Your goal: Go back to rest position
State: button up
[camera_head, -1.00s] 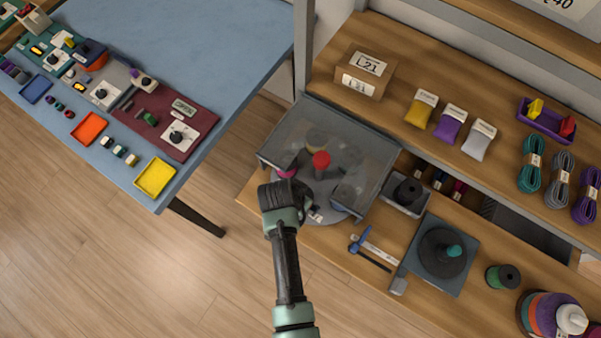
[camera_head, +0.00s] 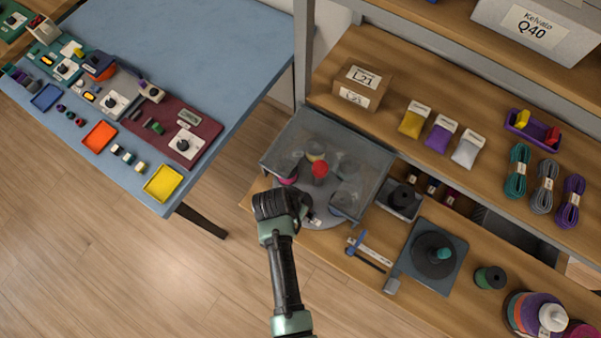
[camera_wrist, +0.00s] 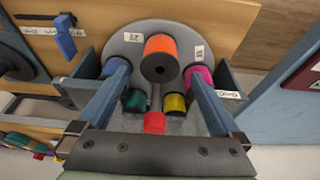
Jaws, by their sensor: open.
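My gripper (camera_head: 306,212) is at the front of the braiding machine on the wooden bench, at the edge of its round grey plate (camera_head: 318,219). In the wrist view my gripper (camera_wrist: 157,76) is open, its two blue-grey fingers spread wide with nothing held. Beyond and between the fingers lies the plate (camera_wrist: 133,63), with an orange spool (camera_wrist: 160,58), a magenta spool (camera_wrist: 199,75), a green spool (camera_wrist: 135,101), a yellow spool (camera_wrist: 175,103) and a red piece (camera_wrist: 155,122). In the head view my wrist partly hides the fingers.
A clear cover (camera_head: 330,140) stands over the machine, close to my gripper. A blue-handled tool (camera_head: 357,243) and a dark spool stand (camera_head: 434,254) lie to the right. A blue table (camera_head: 215,60) with trays is at the left. Open floor (camera_head: 130,270) lies between table and bench.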

jog(key=shift+p+v, duration=0.55)
jog(key=shift+v, duration=0.3)
jog(key=w+a+r+n+t+y+b, duration=0.15)
jog(key=w+r+t+b, duration=0.4)
jog(key=w+r, duration=1.3)
jog(key=w+r+n+t+b, duration=0.25)
jog(key=r+t, duration=0.55)
jog(key=r, duration=1.1)
jog(key=s+r+n+t+b, duration=0.1)
jog(key=s+r+t, duration=0.2)
jog(key=r, duration=0.7)
jog(key=s+d+r+n+t+b, duration=0.1)
jog(key=s+r+t, duration=0.3)
jog(key=s+r, duration=0.4)
jog(key=s+r+n+t+b, duration=0.1)
jog(key=s+r+t, duration=0.3)
jog(key=r, duration=0.9)
jog(key=shift+s+d+y+b, duration=0.2)
jog(key=shift+s+y+b, duration=0.2)
jog(key=shift+s, duration=0.8)
